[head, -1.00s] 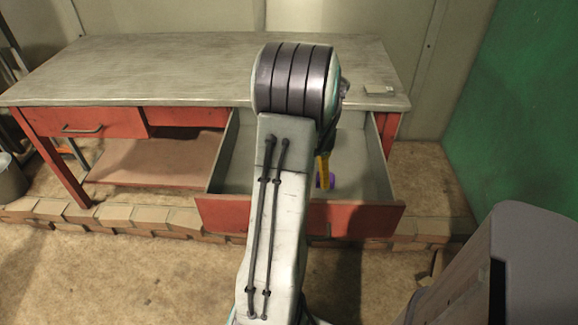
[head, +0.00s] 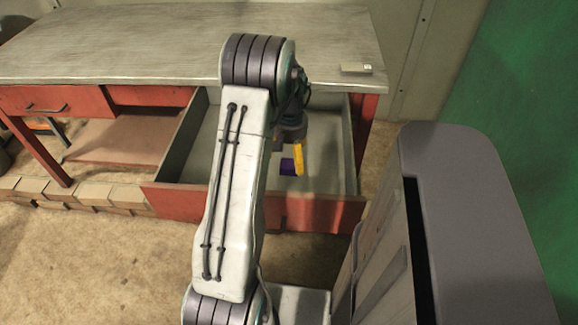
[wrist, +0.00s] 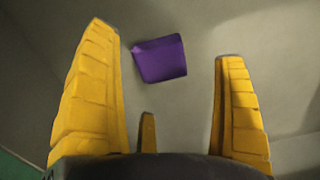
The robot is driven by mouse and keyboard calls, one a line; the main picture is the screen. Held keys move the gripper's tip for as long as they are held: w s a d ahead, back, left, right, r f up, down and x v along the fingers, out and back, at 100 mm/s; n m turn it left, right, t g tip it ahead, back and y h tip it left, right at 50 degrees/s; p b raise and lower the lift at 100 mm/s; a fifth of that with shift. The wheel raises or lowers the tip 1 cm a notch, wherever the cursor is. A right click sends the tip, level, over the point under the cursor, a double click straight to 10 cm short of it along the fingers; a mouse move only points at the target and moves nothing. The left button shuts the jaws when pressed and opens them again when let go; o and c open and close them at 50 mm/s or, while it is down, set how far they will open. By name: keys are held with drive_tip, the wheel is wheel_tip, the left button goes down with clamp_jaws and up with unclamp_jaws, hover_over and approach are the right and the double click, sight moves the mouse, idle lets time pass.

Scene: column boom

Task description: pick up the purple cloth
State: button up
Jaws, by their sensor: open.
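The purple cloth (wrist: 160,58) lies on the grey floor of the open drawer (head: 325,150). In the wrist view it is a small folded-looking square, a little beyond and between the yellow fingertips. In the head view only part of the cloth (head: 287,166) shows, beside a yellow finger. My gripper (wrist: 168,45) is open and empty, its fingers spread wide on either side of the cloth's line. My gripper also shows in the head view (head: 298,160), inside the drawer's outline and partly hidden by my arm. I cannot tell how high it is above the cloth.
The drawer's red front (head: 320,214) and grey side walls surround the cloth. The worktop (head: 150,50) lies behind, with a small light object (head: 356,68) near its right corner. A row of bricks (head: 60,192) runs along the floor at left.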

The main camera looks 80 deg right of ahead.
sight(290, 164)
drive_tip(key=shift+f, duration=2.25)
drive_tip(key=shift+c, duration=0.3)
drive_tip(key=c, duration=1.3)
drive_tip(key=shift+d+r, duration=0.1)
drive_tip(key=shift+r, duration=0.05)
drive_tip(key=shift+c, duration=0.2)
wheel_tip(290, 164, up, 4)
drive_tip(key=shift+f, duration=0.1)
drive_tip(key=s+a+r, duration=0.7)
drive_tip(key=a, duration=0.1)
drive_tip(key=shift+s+a, duration=0.35)
drive_tip(key=shift+s, duration=0.05)
